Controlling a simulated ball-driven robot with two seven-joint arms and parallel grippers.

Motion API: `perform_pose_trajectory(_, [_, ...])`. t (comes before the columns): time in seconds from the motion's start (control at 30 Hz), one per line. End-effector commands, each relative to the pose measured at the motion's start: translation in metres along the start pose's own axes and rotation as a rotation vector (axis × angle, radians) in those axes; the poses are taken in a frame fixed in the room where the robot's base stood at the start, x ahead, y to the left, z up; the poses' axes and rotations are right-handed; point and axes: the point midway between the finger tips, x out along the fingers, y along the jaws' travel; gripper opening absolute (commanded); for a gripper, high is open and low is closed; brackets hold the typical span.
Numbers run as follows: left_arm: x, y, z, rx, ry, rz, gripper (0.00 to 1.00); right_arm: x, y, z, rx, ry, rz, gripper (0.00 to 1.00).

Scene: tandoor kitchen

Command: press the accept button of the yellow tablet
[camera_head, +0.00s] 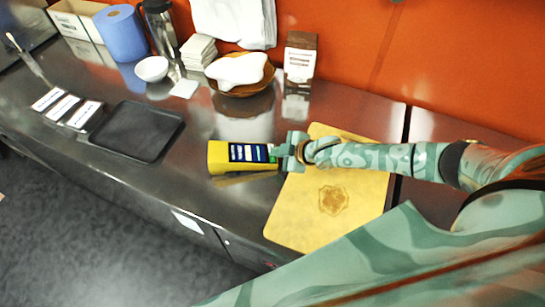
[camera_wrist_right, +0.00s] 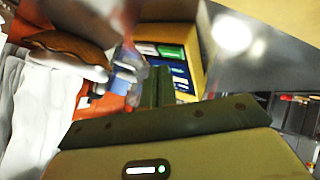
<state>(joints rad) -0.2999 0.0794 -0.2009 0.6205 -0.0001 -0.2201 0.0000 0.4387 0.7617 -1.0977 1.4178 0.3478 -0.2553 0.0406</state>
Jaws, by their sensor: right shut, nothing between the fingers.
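The yellow tablet (camera_head: 217,157) stands on the steel counter in the head view, its dark screen showing rows of white and blue. In the right wrist view the yellow tablet (camera_wrist_right: 199,70) is close ahead, with green and blue tiles on its screen (camera_wrist_right: 172,62). I cannot read which tile is the accept button. My right gripper (camera_head: 279,152) is shut and empty at the right end of the tablet, its fingertips close to the screen. I cannot tell whether they touch it. My left gripper is not in view.
A yellow board (camera_head: 290,215) lies under my right forearm. A black tray (camera_head: 138,131) and several white cards (camera_head: 64,107) lie to the left. Behind are a wooden bowl (camera_head: 245,90), a brown and white packet (camera_head: 300,57) and a blue roll (camera_head: 121,35). Counter between tray and tablet is clear.

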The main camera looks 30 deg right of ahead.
Motion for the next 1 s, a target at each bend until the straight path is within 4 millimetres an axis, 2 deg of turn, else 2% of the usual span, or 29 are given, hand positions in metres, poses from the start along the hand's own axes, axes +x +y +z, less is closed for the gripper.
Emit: perform_pose_trajectory(1.0, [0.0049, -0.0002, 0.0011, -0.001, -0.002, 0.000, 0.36, 0.0086, -0.0066, 0.0061, 0.000, 0.000, 0.000, 0.00])
